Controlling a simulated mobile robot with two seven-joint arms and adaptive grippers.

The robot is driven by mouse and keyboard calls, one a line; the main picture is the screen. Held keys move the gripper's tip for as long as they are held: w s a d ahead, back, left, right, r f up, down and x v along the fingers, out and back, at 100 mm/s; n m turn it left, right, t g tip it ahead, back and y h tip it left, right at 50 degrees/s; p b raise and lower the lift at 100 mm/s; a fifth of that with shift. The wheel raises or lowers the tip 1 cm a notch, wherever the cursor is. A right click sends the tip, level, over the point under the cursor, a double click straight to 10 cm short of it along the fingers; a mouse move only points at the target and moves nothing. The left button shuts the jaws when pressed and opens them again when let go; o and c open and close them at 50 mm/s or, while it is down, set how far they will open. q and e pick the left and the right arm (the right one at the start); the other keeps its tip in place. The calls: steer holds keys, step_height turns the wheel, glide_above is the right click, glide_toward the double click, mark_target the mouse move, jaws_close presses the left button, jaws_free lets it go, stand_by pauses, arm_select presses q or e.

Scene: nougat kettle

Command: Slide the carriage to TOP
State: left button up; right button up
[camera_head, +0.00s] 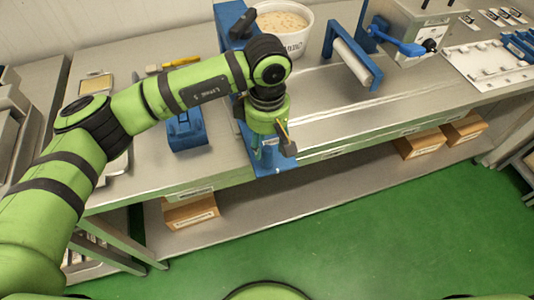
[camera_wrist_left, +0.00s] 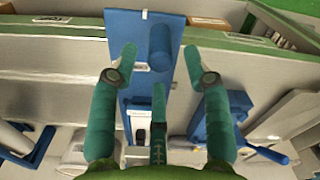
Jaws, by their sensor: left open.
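In the left wrist view the blue panel (camera_wrist_left: 118,24) carries a blue cylindrical handle (camera_wrist_left: 160,47), which looks like part of the carriage. My left gripper (camera_head: 272,146) is over this panel. In the wrist view its teal fingers (camera_wrist_left: 160,58) are open and spread to either side of the handle, apart from it. A white label with a dark mark (camera_wrist_left: 141,122) shows lower on the panel. I cannot read which position the carriage is at.
A white kettle bucket (camera_head: 291,40) of pale mix stands behind the arm. A blue frame with a roller (camera_head: 354,62) stands to its right. A blue block (camera_head: 186,131) sits left of the gripper. Cardboard boxes (camera_head: 191,213) lie on the lower shelf. The green floor in front is clear.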

mark_target(267, 160)
arm_select(q)
steer(key=shift+w+f, duration=0.15)
steer(key=shift+f, duration=0.3)
steer(key=f+p, duration=0.2)
steer(key=f, duration=0.1)
steer(key=f+p, duration=0.1)
steer(key=f, duration=0.1)
steer(key=shift+s+f, duration=0.15)
steer(key=shift+s, duration=0.2)
steer(key=shift+w+f, duration=0.1)
steer(key=shift+f, duration=0.3)
jaws_close()
